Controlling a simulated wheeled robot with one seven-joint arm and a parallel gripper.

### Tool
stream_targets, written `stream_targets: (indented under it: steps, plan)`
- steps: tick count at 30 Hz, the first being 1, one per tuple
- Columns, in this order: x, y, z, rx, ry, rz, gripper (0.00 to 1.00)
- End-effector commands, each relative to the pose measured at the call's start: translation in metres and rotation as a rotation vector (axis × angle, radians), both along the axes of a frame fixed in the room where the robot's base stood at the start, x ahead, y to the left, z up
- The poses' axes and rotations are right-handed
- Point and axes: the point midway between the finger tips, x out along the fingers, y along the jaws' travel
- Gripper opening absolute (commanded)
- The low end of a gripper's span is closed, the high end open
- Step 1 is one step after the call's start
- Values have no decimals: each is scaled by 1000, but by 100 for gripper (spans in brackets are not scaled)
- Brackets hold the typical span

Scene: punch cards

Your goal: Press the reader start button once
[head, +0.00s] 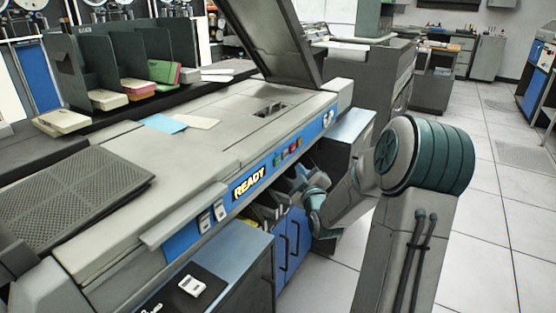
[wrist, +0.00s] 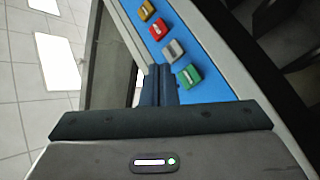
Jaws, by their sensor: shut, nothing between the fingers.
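The card reader (head: 215,150) has a blue front strip with a lit READY sign (head: 249,182) and a row of small coloured buttons (head: 287,153). In the wrist view, the row holds a green button (wrist: 188,76), a grey button (wrist: 173,50), a red button (wrist: 157,30) and a yellow button (wrist: 147,10). Their labels are too small to read. My gripper (wrist: 161,72) is shut and empty, its fingertips beside the green and grey buttons in the picture. I cannot tell how far they are from the strip. In the head view my arm reaches the reader's front from the right.
A raised dark cover (head: 275,40) stands on the reader's far end. Blue and cream cards (head: 165,123) lie on its top. Card stacks (head: 110,98) stand in a dark rack behind. Cabinets with blue doors (head: 292,240) are below the strip. Open tiled floor (head: 500,200) lies at right.

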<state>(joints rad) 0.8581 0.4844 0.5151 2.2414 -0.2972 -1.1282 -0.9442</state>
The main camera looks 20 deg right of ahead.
Motion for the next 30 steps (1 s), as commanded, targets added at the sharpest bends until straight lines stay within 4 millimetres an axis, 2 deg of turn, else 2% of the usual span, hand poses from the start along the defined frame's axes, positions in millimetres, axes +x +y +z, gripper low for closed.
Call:
stream_targets:
  steps: [6, 12, 30]
  plan:
    - [23, 18, -2, -2, -2, 1, 0]
    - [33, 26, -1, -1, -1, 1, 0]
    - [35, 27, 0, -1, -1, -1, 0]
